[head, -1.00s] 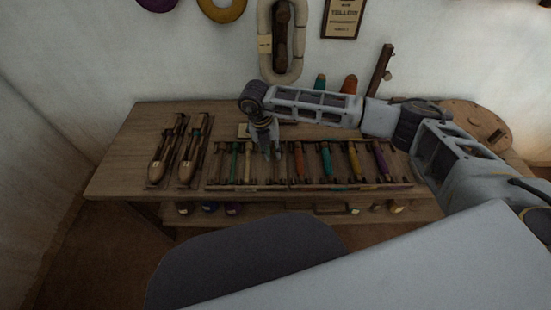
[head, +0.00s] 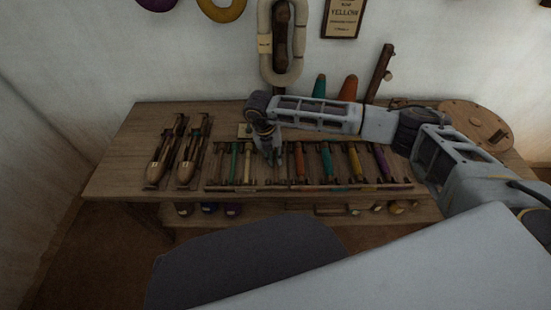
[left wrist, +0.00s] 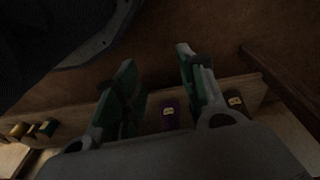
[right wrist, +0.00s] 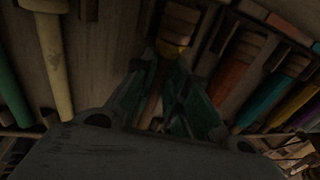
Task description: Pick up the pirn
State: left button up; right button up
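A rack of pirns (head: 350,187) in several colours lies on the wooden table. My right gripper (head: 275,162) points down over the rack, between the cream pirn (head: 248,162) and the orange pirn (head: 299,162). In the right wrist view its fingertips (right wrist: 167,62) sit on either side of an ochre pirn (right wrist: 177,28), close to it. Whether they press on it is too dark to tell. In the head view this pirn is mostly hidden by the gripper. My left gripper (left wrist: 158,60) is open and empty, below the table's front edge; the head view does not show it.
Two wooden shuttles (head: 163,160) lie left of the rack. Teal (head: 319,87) and orange cones (head: 348,88) stand behind it near the wall. A round wooden disc (head: 480,122) is at the right. A lower shelf (head: 265,213) holds several small spools.

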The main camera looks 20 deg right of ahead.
aim_at(275, 158)
pick_arm(q)
jog(key=shift+w+a, duration=0.1)
pick_arm(e)
grip_shut()
jog(key=shift+r, duration=0.55)
notch_tip(275, 158, up, 8)
jog(key=shift+f+p, duration=0.2)
jog(key=shift+p, duration=0.5)
pick_arm(q)
jog(key=f, duration=0.3)
jog(key=a+f, duration=0.1)
jog(key=f, duration=0.1)
pick_arm(e)
jog(key=shift+r, duration=0.65)
pick_arm(q)
jog(key=shift+w+r, duration=0.1)
jog(key=shift+r, duration=0.1)
jog(key=shift+d+r, duration=0.1)
